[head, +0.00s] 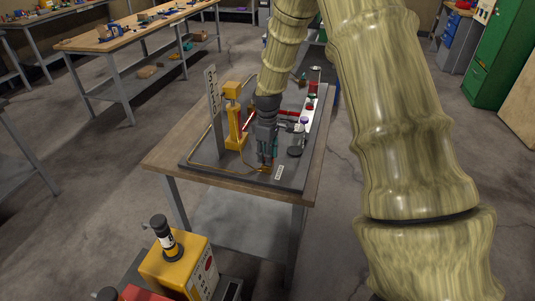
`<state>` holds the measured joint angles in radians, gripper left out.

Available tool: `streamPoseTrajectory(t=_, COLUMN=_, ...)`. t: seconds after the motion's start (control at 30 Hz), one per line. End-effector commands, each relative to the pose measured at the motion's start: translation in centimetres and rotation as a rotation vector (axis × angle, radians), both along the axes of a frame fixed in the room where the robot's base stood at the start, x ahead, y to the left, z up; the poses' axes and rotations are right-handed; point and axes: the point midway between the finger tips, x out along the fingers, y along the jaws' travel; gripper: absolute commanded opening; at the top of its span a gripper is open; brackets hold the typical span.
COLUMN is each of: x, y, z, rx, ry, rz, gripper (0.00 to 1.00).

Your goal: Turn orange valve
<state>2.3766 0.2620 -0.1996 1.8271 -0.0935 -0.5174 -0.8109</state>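My gripper (266,163) points down over the front part of a grey board (203,163) on a wooden-topped table (165,152). A small orange piece (265,170) shows right at the fingertips, low on the board; it may be the orange valve, but the gripper covers most of it. The fingers are too small and dark to tell whether they are open, shut or touching it.
A yellow post (234,125) and a lettered sign (212,90) stand left of my gripper. Red pipes and small bottles (304,122) stand to its right. A yellow box (180,268) with a black-topped bottle (164,238) is at the front left.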

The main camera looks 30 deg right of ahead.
Motion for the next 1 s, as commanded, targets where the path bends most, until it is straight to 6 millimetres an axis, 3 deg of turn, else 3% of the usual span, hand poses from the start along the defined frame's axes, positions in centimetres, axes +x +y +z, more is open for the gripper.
streamPoseTrajectory(t=0.1, x=0.0, y=0.0, z=0.01, rx=0.0, ry=0.0, rz=0.0, gripper=0.28)
streamPoseTrajectory(t=0.27, x=0.0, y=-0.01, z=0.02, rx=0.0, ry=0.0, rz=0.0, gripper=0.0)
streamPoseTrajectory(t=0.67, x=0.02, y=-0.03, z=0.1, rx=0.0, ry=0.0, rz=-0.032, gripper=0.0)
streamPoseTrajectory(t=1.0, x=0.05, y=-0.05, z=0.24, rx=-0.001, ry=-0.001, rz=-0.243, gripper=0.0)
